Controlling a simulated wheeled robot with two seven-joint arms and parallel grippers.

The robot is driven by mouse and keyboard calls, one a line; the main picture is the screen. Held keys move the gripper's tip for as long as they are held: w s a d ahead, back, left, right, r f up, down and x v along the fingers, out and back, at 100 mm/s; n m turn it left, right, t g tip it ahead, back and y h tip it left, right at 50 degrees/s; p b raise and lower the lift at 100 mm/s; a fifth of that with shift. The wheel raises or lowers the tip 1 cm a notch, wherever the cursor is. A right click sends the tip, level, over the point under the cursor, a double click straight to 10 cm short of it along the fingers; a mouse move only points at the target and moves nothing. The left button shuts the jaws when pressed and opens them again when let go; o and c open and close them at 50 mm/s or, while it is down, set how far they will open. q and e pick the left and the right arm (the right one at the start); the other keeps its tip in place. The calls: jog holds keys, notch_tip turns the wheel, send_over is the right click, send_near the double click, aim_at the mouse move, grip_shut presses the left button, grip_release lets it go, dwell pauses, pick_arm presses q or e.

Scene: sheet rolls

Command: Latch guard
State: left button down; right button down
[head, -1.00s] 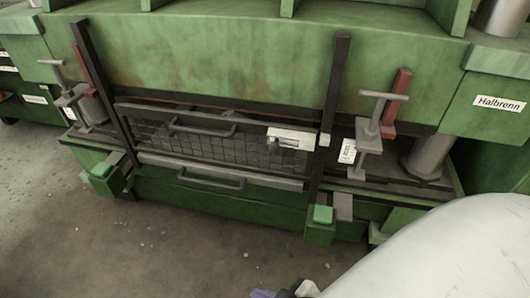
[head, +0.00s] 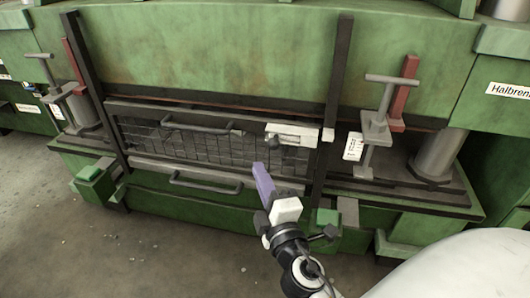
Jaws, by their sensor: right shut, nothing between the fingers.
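The guard (head: 210,146) is a dark mesh panel between two dark upright posts on the front of a green press. It has a dark bar handle (head: 198,127) at its upper edge and a second handle (head: 205,185) below. A pale latch (head: 290,134) sits at the guard's upper right, beside the right post. My right gripper (head: 262,180) has purple fingers and is shut and empty. It shows in front of the guard's lower right part, below and left of the latch. I cannot tell whether it touches the guard. My left gripper is not in view.
Dark posts (head: 338,80) flank the guard. Clamps with T-handles (head: 380,120) stand at both sides. Green boxes (head: 325,217) stick out at the lower corners. The concrete floor (head: 150,255) in front is clear.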

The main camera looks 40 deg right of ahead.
pick_arm(q)
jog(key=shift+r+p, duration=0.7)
jog(key=shift+p, duration=0.45)
pick_arm(e)
jog(key=w+d, duration=0.6)
jog(key=w, duration=0.1)
jog(key=shift+d, duration=0.2)
jog(key=shift+s+f, duration=0.1)
